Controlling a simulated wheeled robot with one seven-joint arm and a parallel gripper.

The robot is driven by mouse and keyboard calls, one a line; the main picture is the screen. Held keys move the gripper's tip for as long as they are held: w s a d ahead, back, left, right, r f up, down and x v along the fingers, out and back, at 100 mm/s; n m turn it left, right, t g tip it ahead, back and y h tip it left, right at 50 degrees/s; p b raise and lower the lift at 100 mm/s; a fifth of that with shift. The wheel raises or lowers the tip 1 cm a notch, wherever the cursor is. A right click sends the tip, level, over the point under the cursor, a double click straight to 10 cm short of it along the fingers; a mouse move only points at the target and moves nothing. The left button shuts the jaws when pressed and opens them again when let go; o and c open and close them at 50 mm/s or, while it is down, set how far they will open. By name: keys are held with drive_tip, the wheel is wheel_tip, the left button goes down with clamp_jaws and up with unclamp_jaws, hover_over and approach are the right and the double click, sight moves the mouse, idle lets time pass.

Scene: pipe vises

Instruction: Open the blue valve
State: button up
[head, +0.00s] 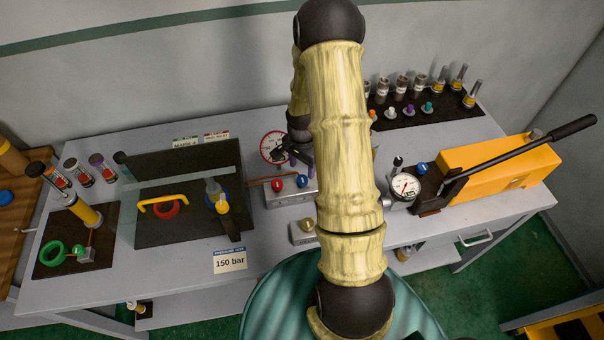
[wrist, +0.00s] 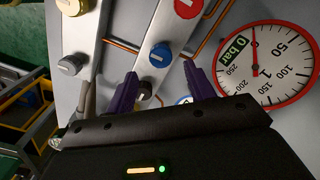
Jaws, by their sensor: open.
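The blue valve (head: 302,180) is a round knob on a grey block, right of a red knob (head: 277,185). In the wrist view the blue valve (wrist: 160,54) shows a pale bar across its face, with the red knob (wrist: 188,8) above it. My gripper (wrist: 160,80) has two purple fingers, open and empty. The valve appears just beyond and between the fingertips, with no clear contact. In the head view my gripper (head: 298,155) is partly hidden behind my arm, above and behind the block. A second blue knob (head: 422,168) sits by the yellow pump.
A red-rimmed gauge (wrist: 265,65) is close to the right finger; its needle is near 0. A copper pipe (wrist: 122,45) runs by the block. A yellow pump (head: 500,165) with a long black handle stands right. A clear-shielded rig (head: 185,160) stands left.

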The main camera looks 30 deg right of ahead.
sight(302, 178)
drive_tip(key=shift+f+p, duration=0.6)
drive_tip(key=shift+f, duration=2.1)
drive_tip(key=c, duration=1)
